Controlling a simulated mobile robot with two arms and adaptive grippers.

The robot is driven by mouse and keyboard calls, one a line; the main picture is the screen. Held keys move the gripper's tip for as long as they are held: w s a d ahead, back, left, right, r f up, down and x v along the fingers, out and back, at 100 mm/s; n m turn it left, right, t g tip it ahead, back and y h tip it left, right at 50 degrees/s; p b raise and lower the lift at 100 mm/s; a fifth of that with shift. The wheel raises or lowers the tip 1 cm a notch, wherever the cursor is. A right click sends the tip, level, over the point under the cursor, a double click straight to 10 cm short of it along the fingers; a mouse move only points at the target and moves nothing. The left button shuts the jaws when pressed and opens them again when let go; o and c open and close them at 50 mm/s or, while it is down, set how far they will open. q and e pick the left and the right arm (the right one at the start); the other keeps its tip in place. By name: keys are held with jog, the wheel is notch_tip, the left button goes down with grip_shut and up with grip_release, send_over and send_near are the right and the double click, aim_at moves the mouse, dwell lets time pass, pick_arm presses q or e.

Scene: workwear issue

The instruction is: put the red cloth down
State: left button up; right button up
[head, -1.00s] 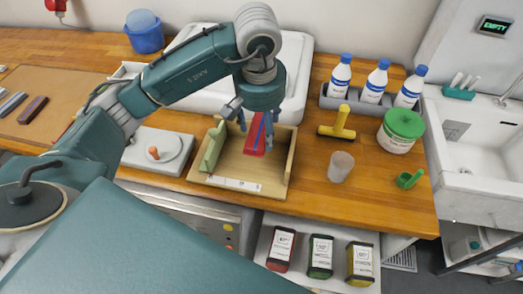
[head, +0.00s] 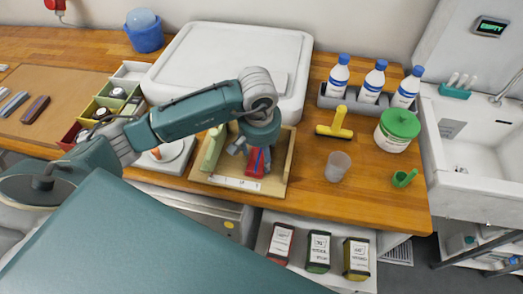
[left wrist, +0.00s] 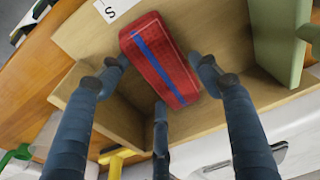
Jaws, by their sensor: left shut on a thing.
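The red cloth (head: 254,166) is a folded bundle with a blue stripe. It is at the wooden tray (head: 280,178), inside its outline near the front edge with the white label. In the left wrist view the cloth (left wrist: 160,58) lies between the fingers of my left gripper (left wrist: 160,75), which is shut on it. In the head view the gripper (head: 254,152) comes from above and partly hides the cloth. I cannot tell whether the cloth touches the tray floor. My right gripper is not in view.
A green divider (head: 213,150) stands at the tray's left side. A scale (head: 172,158) is to its left. A yellow-handled tool (head: 337,124), a clear cup (head: 338,166), a green-lidded tub (head: 397,129) and a small green scoop (head: 403,178) are to the right. Bare worktop lies between them.

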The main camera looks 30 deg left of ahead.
aim_at(260, 160)
pick_arm(q)
jog(key=shift+f, duration=0.15)
jog(key=o, duration=1.2)
jog(key=shift+c, duration=0.2)
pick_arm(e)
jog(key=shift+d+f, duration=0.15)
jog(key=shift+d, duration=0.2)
pick_arm(q)
jog(key=shift+r, duration=0.5)
notch_tip(260, 160, up, 11)
jog(key=s+b, duration=0.1)
jog(key=b, duration=0.2)
jog(key=shift+s+d+r+b, duration=0.15)
jog(key=shift+s+d+b, duration=0.05)
jog(key=shift+s+b, duration=0.2)
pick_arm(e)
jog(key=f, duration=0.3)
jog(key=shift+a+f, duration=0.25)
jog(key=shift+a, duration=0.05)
